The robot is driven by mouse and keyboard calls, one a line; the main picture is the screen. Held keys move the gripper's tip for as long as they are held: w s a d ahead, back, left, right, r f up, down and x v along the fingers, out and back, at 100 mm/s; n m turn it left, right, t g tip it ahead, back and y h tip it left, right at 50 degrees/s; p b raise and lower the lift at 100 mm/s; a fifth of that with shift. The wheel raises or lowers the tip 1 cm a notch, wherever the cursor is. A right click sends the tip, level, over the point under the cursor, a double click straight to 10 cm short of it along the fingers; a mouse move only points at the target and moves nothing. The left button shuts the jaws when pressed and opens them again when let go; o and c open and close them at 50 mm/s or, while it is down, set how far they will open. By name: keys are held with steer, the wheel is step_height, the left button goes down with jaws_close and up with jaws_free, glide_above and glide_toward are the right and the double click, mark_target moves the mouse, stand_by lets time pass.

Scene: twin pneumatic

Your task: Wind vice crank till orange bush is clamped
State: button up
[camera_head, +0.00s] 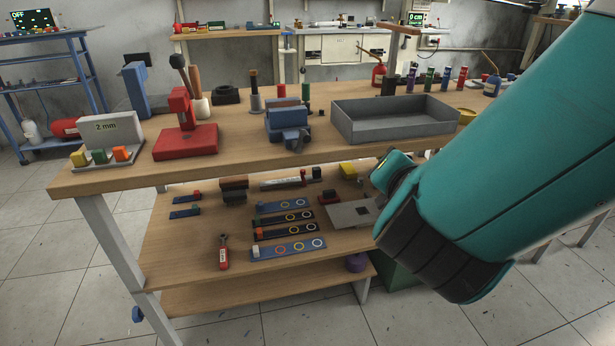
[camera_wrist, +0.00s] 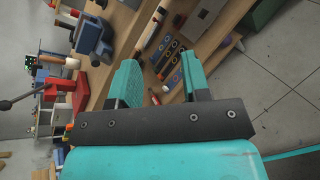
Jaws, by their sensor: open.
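A blue vice (camera_head: 287,122) stands near the front edge of the wooden bench, at its middle. Its front end faces me, with a dark part low on it that may be the crank (camera_head: 292,143); the handle is too small to make out. In the wrist view the vice (camera_wrist: 92,38) shows at upper left. I cannot make out an orange bush between its jaws. An orange block (camera_head: 122,153) sits by the grey "2 mm" stand at the bench's left end. My gripper (camera_wrist: 160,78) is open and empty, apart from the vice; the head view does not show its fingers.
A red press (camera_head: 186,137) stands left of the vice and a grey tray (camera_head: 392,127) right of it. Posts and bottles stand behind. The lower shelf (camera_head: 180,245) holds blue strips and tools. Free floor lies in front.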

steer(key=s+a+f+n+t+y+b, duration=0.15)
steer(key=a+n+t+y+b, duration=0.35)
steer(key=a+n, duration=0.65)
steer(key=n+g+y+p, duration=0.1)
steer(key=p, duration=1.4)
glide_toward(307, 139)
steer(key=r+x, duration=0.1)
steer(key=x, duration=0.4)
steer(key=p+x, duration=0.1)
steer(key=x, duration=0.1)
steer(key=p+x, duration=0.1)
steer(key=x, duration=0.1)
steer(key=f+p+x, duration=0.1)
steer(key=x, duration=0.1)
steer(key=shift+w, duration=0.2)
jaws_close()
